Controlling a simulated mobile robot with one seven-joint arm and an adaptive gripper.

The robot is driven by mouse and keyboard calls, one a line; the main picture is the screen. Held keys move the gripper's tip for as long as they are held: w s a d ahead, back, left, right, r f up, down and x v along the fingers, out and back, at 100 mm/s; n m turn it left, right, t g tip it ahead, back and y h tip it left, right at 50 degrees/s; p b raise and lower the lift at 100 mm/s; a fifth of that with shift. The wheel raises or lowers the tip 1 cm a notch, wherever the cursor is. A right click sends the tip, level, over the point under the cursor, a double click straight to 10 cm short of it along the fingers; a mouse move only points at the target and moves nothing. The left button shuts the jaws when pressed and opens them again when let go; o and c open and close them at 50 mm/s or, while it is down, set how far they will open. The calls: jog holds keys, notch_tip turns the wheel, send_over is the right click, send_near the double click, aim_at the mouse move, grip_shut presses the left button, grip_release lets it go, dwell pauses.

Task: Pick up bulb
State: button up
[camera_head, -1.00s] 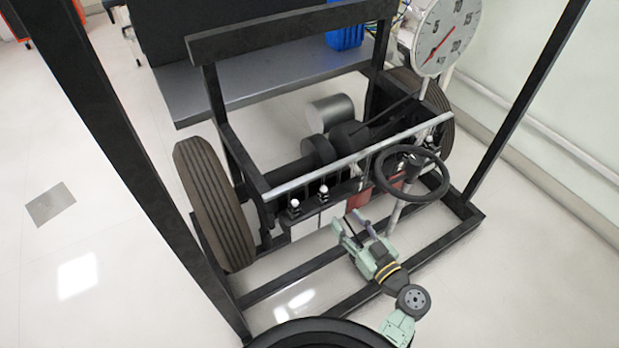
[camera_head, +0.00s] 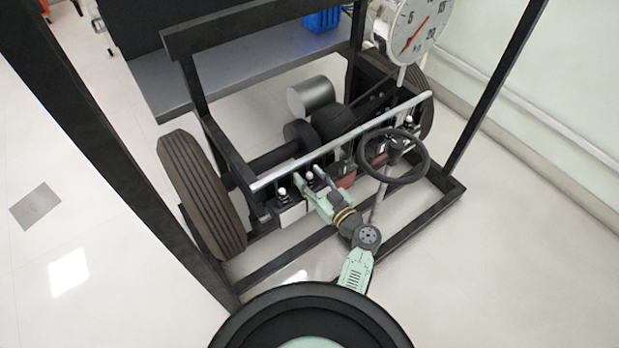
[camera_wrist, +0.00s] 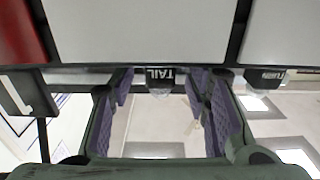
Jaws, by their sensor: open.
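A small white bulb (camera_head: 309,175) sits in a black holder on the chassis front, between the fingertips of my gripper (camera_head: 308,180). In the wrist view a clear bulb (camera_wrist: 160,93) shows at the black holder marked TAIL (camera_wrist: 160,76), its letters upside down. My gripper (camera_wrist: 160,88) is open there, with one purple-padded finger on each side of this bulb and a gap to both. Another white bulb (camera_head: 283,192) stands to the left in the head view. In the wrist view a holder marked TURN (camera_wrist: 265,75) is to the right, outside the fingers.
A silver rail (camera_head: 340,138) runs just behind the bulb row. The steering wheel (camera_head: 394,156) is close on the right of my arm. White panels (camera_wrist: 138,30) and a red one (camera_wrist: 18,35) fill the wrist view's top. The tire (camera_head: 200,195) stands left.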

jog(key=shift+w+a, duration=0.2)
jog(key=shift+c, duration=0.4)
grip_shut()
